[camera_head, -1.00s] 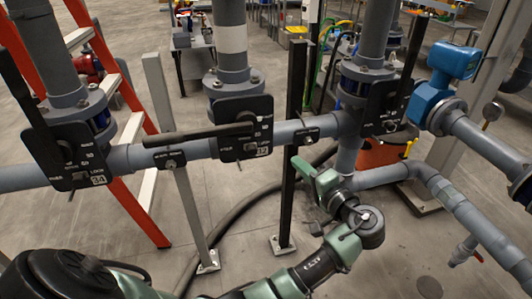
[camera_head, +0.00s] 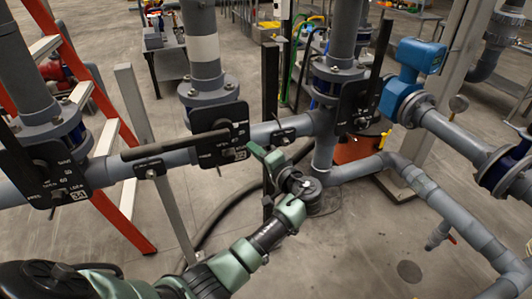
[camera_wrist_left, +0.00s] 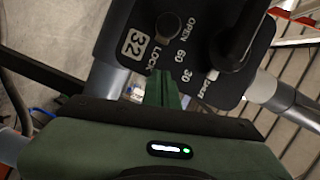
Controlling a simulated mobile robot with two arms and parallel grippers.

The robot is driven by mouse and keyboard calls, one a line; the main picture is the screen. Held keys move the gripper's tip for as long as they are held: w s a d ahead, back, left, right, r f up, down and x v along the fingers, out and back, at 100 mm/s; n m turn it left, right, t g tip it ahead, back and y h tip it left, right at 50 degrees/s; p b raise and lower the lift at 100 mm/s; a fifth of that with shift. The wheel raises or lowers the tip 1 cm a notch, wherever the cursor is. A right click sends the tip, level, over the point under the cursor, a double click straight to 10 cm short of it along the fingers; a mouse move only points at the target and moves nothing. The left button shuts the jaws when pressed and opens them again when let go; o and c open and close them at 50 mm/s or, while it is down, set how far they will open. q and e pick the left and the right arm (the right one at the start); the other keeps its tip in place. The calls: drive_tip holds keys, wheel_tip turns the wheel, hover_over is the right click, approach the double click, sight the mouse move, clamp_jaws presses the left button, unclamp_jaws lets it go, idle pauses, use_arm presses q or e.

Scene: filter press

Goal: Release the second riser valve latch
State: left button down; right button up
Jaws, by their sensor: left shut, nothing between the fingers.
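The middle riser's valve has a black plate (camera_head: 236,118) with a long black handle (camera_head: 170,146) lying almost level across it. The left wrist view shows a plate (camera_wrist_left: 112,35) marked 32, OPEN, 60, 30 and LOCK close in front of the gripper, with a round dark latch knob (camera_wrist_left: 168,26) by LOCK. My left gripper (camera_head: 260,151) is at the lower right corner of the middle plate. Its green fingers (camera_wrist_left: 168,88) are shut with nothing between them, just short of the knob; contact cannot be told. My right gripper is not in view.
A second riser valve plate (camera_head: 48,172) stands at the left and another (camera_head: 358,105) at the right, its handle upright. A horizontal grey pipe (camera_head: 264,134) joins them. Posts (camera_head: 150,165), an orange ladder (camera_head: 122,190) and a blue actuator (camera_head: 413,70) stand nearby.

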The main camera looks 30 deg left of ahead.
sight(231, 156)
use_arm(q)
drive_tip(key=s+a, duration=0.1)
drive_tip(key=s+a+p, duration=0.1)
drive_tip(key=s, duration=0.1)
drive_tip(key=shift+f, duration=0.5)
drive_tip(key=shift+w, duration=0.1)
drive_tip(key=s+a+p, duration=0.1)
drive_tip(key=s+a, duration=0.1)
drive_tip(key=shift+s+a, duration=0.1)
drive_tip(key=shift+s, duration=0.25)
drive_tip(key=shift+w, duration=0.15)
